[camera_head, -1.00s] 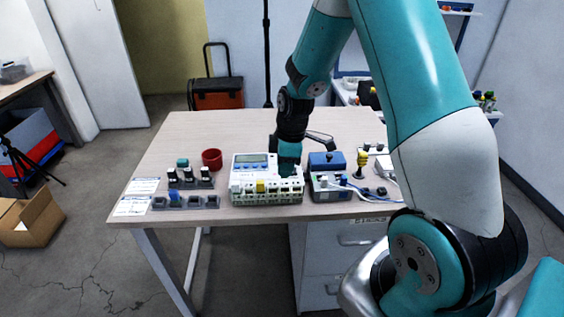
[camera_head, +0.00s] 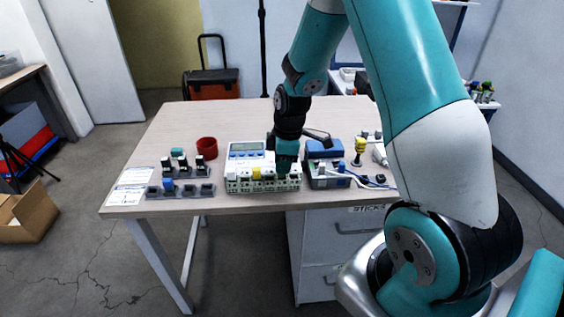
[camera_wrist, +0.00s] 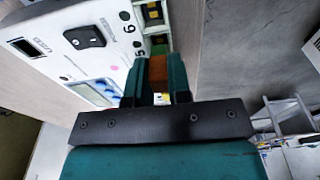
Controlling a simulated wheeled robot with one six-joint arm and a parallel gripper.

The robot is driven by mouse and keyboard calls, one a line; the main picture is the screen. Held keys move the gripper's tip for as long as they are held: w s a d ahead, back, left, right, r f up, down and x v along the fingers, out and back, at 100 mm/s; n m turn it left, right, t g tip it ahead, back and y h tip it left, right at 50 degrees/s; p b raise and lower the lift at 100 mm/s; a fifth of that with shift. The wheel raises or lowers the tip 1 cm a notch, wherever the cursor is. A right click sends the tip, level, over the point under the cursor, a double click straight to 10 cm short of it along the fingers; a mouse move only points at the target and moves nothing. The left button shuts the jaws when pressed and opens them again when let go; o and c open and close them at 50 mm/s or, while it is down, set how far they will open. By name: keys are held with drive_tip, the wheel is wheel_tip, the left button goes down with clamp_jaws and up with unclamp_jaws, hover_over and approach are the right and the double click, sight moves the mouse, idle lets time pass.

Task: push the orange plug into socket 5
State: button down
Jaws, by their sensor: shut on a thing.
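The orange plug (camera_wrist: 158,68) is between the two teal fingers of my gripper (camera_wrist: 157,80) in the wrist view. The gripper is shut on it. The plug's far end is at the green connector of socket 5 (camera_wrist: 159,49), beside the printed 5. How deep it sits is hidden. The white instrument (camera_head: 236,165) with a blue display stands on the table. In the head view my gripper (camera_head: 286,164) is over its right part, and the plug is hidden there.
A yellow plug (camera_head: 256,173) sits in the instrument's front row. Left of it are grey holders (camera_head: 183,190) with plugs and a red cup (camera_head: 206,148). A blue-topped box (camera_head: 325,150) with cables stands close on the right.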

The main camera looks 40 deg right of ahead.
drive_tip(key=shift+f+b, duration=0.3)
drive_tip(key=shift+f, duration=0.75)
idle(3.3)
drive_tip(key=c, duration=0.9)
unclamp_jaws()
drive_tip(key=shift+o, duration=0.5)
drive_tip(key=shift+r+p, duration=2.95)
drive_tip(key=shift+r, duration=0.6)
